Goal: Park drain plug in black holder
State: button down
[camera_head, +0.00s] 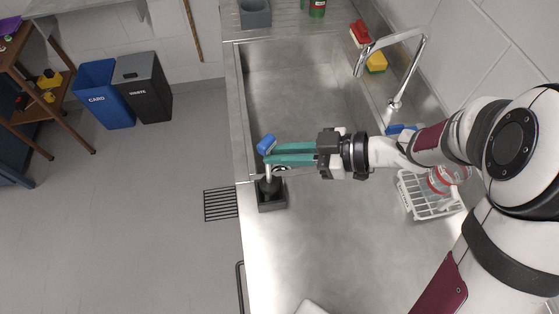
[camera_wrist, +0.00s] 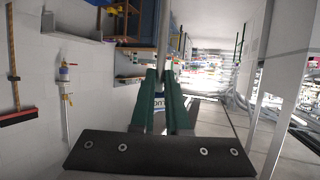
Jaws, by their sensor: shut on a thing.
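The drain plug has a blue grip on top (camera_head: 266,144), a pale stem and a dark lower end (camera_head: 269,185). My gripper (camera_head: 267,155), with teal fingers, reaches in from the right and is shut on the stem just below the blue grip. The black holder (camera_head: 272,205) is a square block on the counter's left edge, in front of the sink. The plug is roughly upright, its dark end at the holder's top; I cannot tell how deep it sits. In the wrist view, a grey stem (camera_wrist: 166,45) stands between my fingertips (camera_wrist: 162,75).
The sink (camera_head: 305,95) lies behind the holder, with a tall faucet (camera_head: 394,65), a yellow sponge (camera_head: 377,62) and a red item (camera_head: 360,33) along its right. A white rack (camera_head: 425,205) stands on the right. The counter between rack and holder is mostly clear.

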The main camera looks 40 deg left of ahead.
aim_at(268, 170)
notch_tip(268, 170, down, 4)
jog(key=shift+a+f, duration=0.15)
jog(key=shift+f, duration=0.1)
jog(key=c, duration=0.9)
grip_release()
